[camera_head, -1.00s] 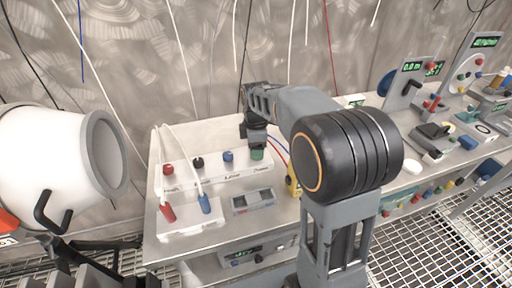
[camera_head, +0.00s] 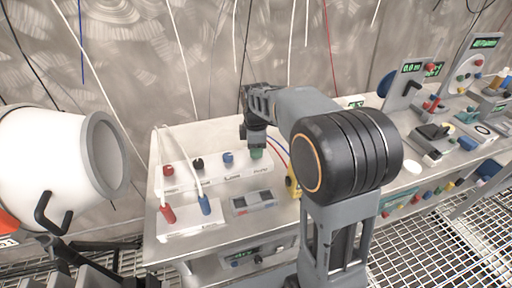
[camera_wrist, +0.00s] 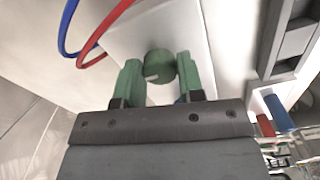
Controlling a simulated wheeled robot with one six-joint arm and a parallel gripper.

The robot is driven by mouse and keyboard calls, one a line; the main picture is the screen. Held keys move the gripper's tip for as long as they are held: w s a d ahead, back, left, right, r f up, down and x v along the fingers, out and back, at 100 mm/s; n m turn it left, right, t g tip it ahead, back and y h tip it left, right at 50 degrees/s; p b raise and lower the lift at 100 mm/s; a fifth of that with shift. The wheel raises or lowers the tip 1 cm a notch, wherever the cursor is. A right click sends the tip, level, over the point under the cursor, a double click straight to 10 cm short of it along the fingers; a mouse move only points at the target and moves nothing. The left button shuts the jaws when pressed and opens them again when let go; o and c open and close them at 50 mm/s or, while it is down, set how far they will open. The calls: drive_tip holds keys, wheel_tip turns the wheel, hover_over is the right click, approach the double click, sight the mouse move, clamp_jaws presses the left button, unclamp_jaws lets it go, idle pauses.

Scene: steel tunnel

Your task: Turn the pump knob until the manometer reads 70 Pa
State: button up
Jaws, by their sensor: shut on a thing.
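A round green knob (camera_wrist: 160,66) with a pale pointer mark sits on a white panel between the two green fingers of my gripper (camera_wrist: 158,72) in the wrist view. My gripper is shut on this knob. In the head view my gripper (camera_head: 256,150) reaches down to the right end of a white box (camera_head: 225,180), and the knob is mostly hidden there. A small grey meter with a display (camera_head: 252,203) lies on the table in front of the box. Its reading is too small to tell, and I cannot tell whether it is the manometer.
Red, black and blue knobs (camera_head: 228,158) line the white box. Red and blue probes (camera_head: 204,204) on white leads stand at the left. Red and blue wires (camera_wrist: 92,52) run close to my gripper. A yellow device (camera_head: 292,186) is to the right.

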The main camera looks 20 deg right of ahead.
drive_tip(key=m+p, duration=0.2)
drive_tip(key=m, duration=0.1)
drive_tip(key=shift+r+m, duration=0.15)
drive_tip(key=shift+m, duration=0.15)
drive_tip(key=m+p, duration=0.1)
drive_tip(key=m, duration=0.2)
drive_tip(key=shift+m, duration=0.3)
drive_tip(key=m+p, duration=0.2)
drive_tip(key=m, duration=0.2)
drive_tip(key=m+p, duration=0.1)
drive_tip(key=m, duration=0.3)
drive_tip(key=m+p, duration=0.1)
drive_tip(key=m, duration=0.5)
drive_tip(key=m+p, duration=0.1)
drive_tip(key=m, duration=0.5)
